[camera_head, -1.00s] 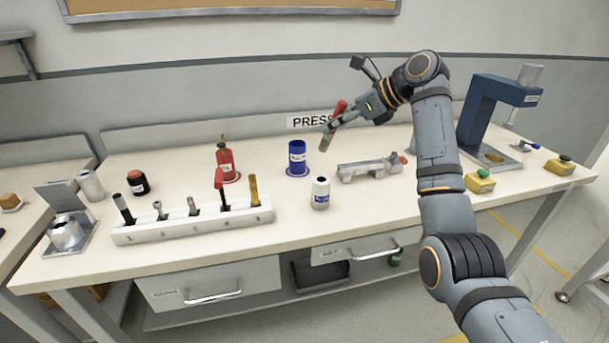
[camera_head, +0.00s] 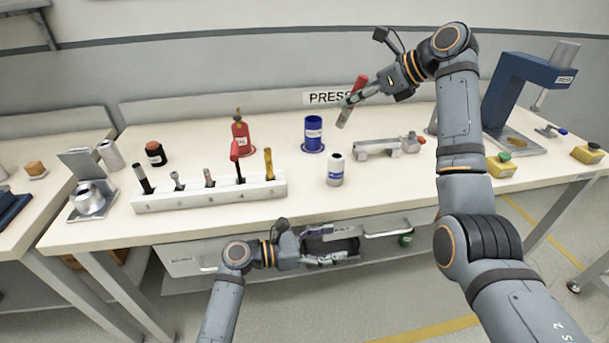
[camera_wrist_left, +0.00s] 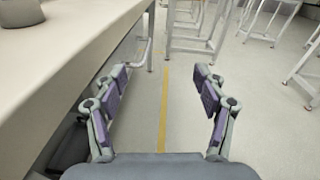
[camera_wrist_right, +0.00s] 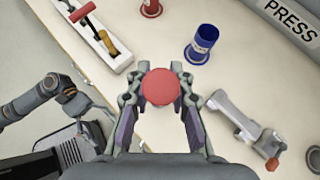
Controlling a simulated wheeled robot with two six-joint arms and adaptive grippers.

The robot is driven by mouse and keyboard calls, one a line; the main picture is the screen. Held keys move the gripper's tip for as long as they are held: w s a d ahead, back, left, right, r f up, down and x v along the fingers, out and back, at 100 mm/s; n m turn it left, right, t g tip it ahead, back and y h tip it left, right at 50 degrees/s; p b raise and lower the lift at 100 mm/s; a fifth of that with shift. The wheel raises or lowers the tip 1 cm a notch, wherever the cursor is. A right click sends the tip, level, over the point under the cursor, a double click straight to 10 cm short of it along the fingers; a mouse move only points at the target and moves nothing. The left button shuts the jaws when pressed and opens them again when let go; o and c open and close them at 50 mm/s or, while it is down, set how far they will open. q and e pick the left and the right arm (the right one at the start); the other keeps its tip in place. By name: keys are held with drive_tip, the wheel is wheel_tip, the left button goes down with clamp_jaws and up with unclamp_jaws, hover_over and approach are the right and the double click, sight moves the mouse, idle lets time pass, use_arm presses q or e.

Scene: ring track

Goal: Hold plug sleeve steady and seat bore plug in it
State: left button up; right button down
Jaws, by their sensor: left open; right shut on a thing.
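The bore plug (camera_head: 359,86), with a red handle and a grey lower end, is in my right gripper (camera_head: 350,103). It is tilted and held above the bench; its red round top (camera_wrist_right: 160,87) faces the right wrist camera. A blue open-topped cylinder, which I take for the plug sleeve (camera_head: 313,131), stands upright on a blue ring mark. It is apart from the plug, a little to its left; the right wrist view shows its dark bore (camera_wrist_right: 206,36). My left gripper (camera_head: 335,258) is open and empty in front of the bench, below its top.
A white labelled bottle (camera_head: 335,172) stands near the front edge. A white rack (camera_head: 212,197) of tools, a red cylinder (camera_head: 241,138) and a grey fixture (camera_head: 375,150) flank the sleeve. A blue press (camera_head: 510,95) stands at right. Drawers lie behind my left gripper.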

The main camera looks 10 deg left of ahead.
use_arm(q)
wheel_tip(320, 180, up, 8)
drive_tip(key=n+t+y, duration=0.4)
drive_tip(key=y, duration=0.3)
approach(329, 172)
drive_tip(key=shift+w+r, duration=0.1)
drive_tip(key=x, duration=1.2)
drive_tip(key=shift+d, duration=0.1)
drive_tip(key=c, duration=1.2)
